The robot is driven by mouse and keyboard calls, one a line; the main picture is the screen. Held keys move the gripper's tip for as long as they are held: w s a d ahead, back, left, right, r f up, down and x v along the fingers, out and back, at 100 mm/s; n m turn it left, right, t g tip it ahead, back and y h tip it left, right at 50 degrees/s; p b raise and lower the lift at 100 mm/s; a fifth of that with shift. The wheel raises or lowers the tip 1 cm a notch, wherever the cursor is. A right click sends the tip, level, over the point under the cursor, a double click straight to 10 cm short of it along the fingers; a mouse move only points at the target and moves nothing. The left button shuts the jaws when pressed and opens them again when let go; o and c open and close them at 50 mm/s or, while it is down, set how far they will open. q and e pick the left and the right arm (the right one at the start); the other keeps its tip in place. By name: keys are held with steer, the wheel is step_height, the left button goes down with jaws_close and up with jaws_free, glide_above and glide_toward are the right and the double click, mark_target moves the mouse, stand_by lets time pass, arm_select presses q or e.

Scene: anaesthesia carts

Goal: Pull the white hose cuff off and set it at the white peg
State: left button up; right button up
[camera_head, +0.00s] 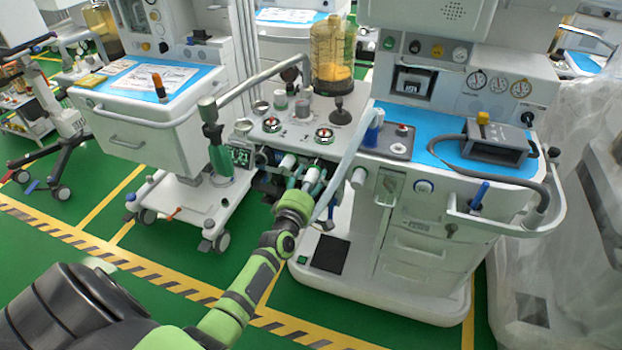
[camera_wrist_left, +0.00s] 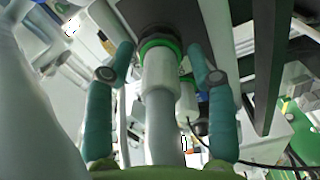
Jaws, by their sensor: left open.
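The white hose cuff (camera_wrist_left: 160,75) sits on a port with a green ring (camera_wrist_left: 160,43) in the left wrist view, with a pale hose running from it toward my palm. My left gripper (camera_wrist_left: 162,58) is open, one teal finger on each side of the cuff, with visible gaps. In the head view my left gripper (camera_head: 311,180) is at the front of the anaesthesia cart, and the cuff (camera_head: 313,174) shows just beyond it. I cannot single out the white peg. My right gripper is not in view.
A second white fitting (camera_wrist_left: 188,100) is close beside the cuff. A pale hose (camera_head: 345,165) arches just right of my gripper. The cart's blue worktop (camera_head: 455,150) carries a grey device (camera_head: 495,150). Another cart (camera_head: 150,115) stands left, with green floor (camera_head: 110,210) before it.

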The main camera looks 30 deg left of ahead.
mark_target(308, 185)
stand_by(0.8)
arm_select(q)
jaws_close()
steer(key=shift+s, duration=0.15)
steer(key=shift+s+f, duration=0.1)
steer(key=shift+s, duration=0.05)
steer(key=shift+s+d+p, duration=0.2)
steer(key=shift+s+p, duration=0.25)
steer(key=shift+s, duration=0.2)
steer(key=shift+p+v, duration=0.8)
steer(key=shift+v, duration=1.25)
steer(key=shift+d, duration=0.1)
